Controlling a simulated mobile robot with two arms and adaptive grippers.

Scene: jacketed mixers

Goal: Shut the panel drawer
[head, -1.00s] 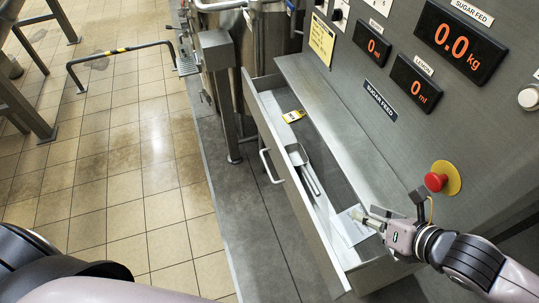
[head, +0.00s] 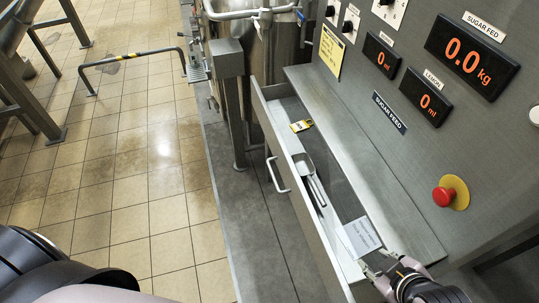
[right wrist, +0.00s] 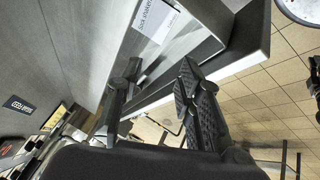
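The panel drawer (head: 302,218) stands pulled out from the grey control panel in the head view, its bar handle (head: 277,176) on the front face. My right gripper (head: 377,262) is at the drawer's near right end, close to the card. In the right wrist view its two fingers (right wrist: 160,78) are apart with nothing held between them. The drawer's corner and rim (right wrist: 235,62) show beyond them. Whether a finger touches the drawer is unclear. My left gripper is out of view.
The panel (head: 400,150) carries displays and a red emergency button (head: 443,196) above and right of the gripper. A steel vessel (head: 275,50) stands behind the drawer's far end. A low barrier (head: 130,57) stands at the back left. The tiled floor (head: 130,180) at left is clear.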

